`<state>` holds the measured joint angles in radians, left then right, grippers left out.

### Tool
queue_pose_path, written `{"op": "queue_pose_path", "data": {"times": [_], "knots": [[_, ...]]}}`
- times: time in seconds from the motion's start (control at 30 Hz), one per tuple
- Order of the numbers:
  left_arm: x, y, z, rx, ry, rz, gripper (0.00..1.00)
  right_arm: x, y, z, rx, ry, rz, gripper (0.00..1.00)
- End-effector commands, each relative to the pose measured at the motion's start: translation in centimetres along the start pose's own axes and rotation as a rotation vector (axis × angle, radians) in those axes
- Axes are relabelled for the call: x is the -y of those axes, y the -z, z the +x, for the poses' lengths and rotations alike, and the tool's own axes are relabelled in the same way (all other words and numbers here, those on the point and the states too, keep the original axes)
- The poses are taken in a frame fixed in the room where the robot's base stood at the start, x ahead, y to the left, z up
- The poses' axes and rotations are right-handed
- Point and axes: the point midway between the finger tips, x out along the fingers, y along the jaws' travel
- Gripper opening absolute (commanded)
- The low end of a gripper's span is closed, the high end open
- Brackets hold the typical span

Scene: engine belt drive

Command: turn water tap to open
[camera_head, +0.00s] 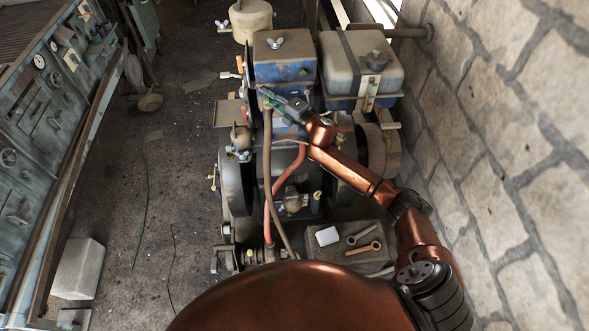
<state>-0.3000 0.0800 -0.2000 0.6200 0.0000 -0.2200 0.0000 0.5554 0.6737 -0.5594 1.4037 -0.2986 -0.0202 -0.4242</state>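My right arm (345,167) comes in from the lower right and reaches over the engine. My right gripper (266,94) is at the front edge of the engine's blue box-shaped tank, near the top of a dark hose. Its fingertips are small and dark here, so I cannot tell whether they are open or shut, or whether they touch anything. I cannot pick out the water tap with certainty; the gripper may hide it. A small brass fitting (212,178) stands out at the engine's left side. My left gripper is not in view.
The engine has a blue tank with a wing nut (285,62), a grey tank (360,68), flywheels and a red hose (275,200). A block with tools (345,247) lies below. Floor between is mostly open.

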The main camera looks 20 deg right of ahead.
Motion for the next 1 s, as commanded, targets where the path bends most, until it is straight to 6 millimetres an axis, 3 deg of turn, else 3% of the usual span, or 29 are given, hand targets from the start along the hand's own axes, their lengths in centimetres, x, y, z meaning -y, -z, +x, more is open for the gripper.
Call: {"op": "queue_pose_path", "data": {"times": [0.37,0.83,1.0], "knots": [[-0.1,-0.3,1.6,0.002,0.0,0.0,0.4,0.4,0.2,0.1,0.303,-0.002,0.006,0.19],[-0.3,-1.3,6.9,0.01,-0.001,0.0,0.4,0.6,0.2,0.2,0.727,-0.001,0.003,0.19],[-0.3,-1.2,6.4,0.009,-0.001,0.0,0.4,0.2,2.2,-2.5,0.73,0.001,0.003,0.19]]}}
